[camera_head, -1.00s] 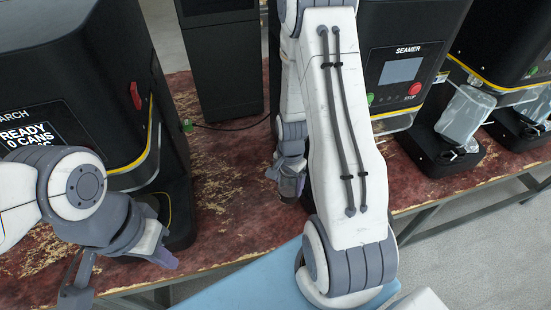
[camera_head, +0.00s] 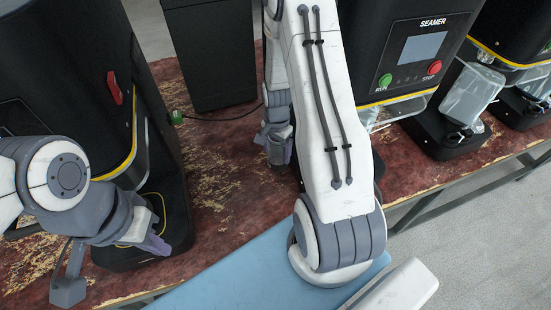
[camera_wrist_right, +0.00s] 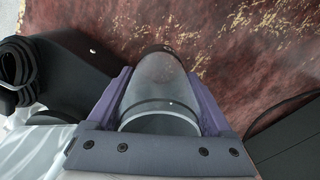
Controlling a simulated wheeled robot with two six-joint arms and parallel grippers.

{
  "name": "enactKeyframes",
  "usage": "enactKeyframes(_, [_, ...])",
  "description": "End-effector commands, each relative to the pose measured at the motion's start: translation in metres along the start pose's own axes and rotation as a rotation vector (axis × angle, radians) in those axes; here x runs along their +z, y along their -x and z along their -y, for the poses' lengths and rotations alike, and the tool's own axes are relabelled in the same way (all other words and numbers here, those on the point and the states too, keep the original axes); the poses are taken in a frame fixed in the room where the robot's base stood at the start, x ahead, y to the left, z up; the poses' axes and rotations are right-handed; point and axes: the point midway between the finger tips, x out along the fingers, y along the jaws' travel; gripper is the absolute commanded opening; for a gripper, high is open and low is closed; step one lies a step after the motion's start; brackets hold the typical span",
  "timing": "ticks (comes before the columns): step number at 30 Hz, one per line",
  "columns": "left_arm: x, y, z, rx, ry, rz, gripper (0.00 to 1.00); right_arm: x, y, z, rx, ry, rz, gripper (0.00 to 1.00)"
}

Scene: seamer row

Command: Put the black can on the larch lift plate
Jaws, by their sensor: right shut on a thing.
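My right gripper (camera_wrist_right: 158,78) is shut around a round can (camera_wrist_right: 160,98) in the right wrist view. The can looks glossy grey with a dark far end, so its black colour is not clear there. In the head view my right gripper (camera_head: 277,148) hangs over the red bench, partly behind my own arm. The left machine (camera_head: 65,75), whose sign partly read "ARCH" a second ago, has a black base with a yellow outline (camera_head: 178,228). My left arm partly hides this base and any lift plate. My left gripper (camera_head: 152,243) is in front of it, its jaw gap unclear.
A seamer (camera_head: 405,55) with a screen and buttons stands right of my right arm, with more machines farther right. A black box (camera_head: 210,55) stands at the back. The worn red bench (camera_head: 215,200) is clear between the left machine and my right gripper.

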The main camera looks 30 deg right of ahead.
Motion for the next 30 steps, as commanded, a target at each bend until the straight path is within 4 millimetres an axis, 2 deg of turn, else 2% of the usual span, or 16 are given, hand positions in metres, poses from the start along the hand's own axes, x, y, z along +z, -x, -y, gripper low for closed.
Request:
enactKeyframes(1, [0.000, -0.009, 0.001, 0.000, 0.000, 0.000, 0.00, 0.000, -0.010, -0.001, 0.001, 0.000, 0.001, 0.32])
enactKeyframes(6, [0.002, -0.031, 0.002, 0.000, 0.000, 0.000, 0.00, 0.000, -0.035, -0.001, 0.001, -0.001, 0.001, 0.32])
enactKeyframes(20, [0.002, -0.034, 0.003, 0.000, 0.000, 0.000, 0.00, -0.002, -0.039, 0.000, 0.001, -0.002, 0.001, 0.32])
enactKeyframes(21, [0.002, -0.033, 0.002, 0.000, 0.000, 0.000, 0.00, -0.002, -0.038, 0.000, 0.000, -0.002, 0.000, 1.00])
enactKeyframes(30, [0.002, -0.030, 0.002, 0.000, 0.000, 0.000, 0.00, -0.002, -0.033, 0.000, 0.000, -0.002, 0.000, 1.00])
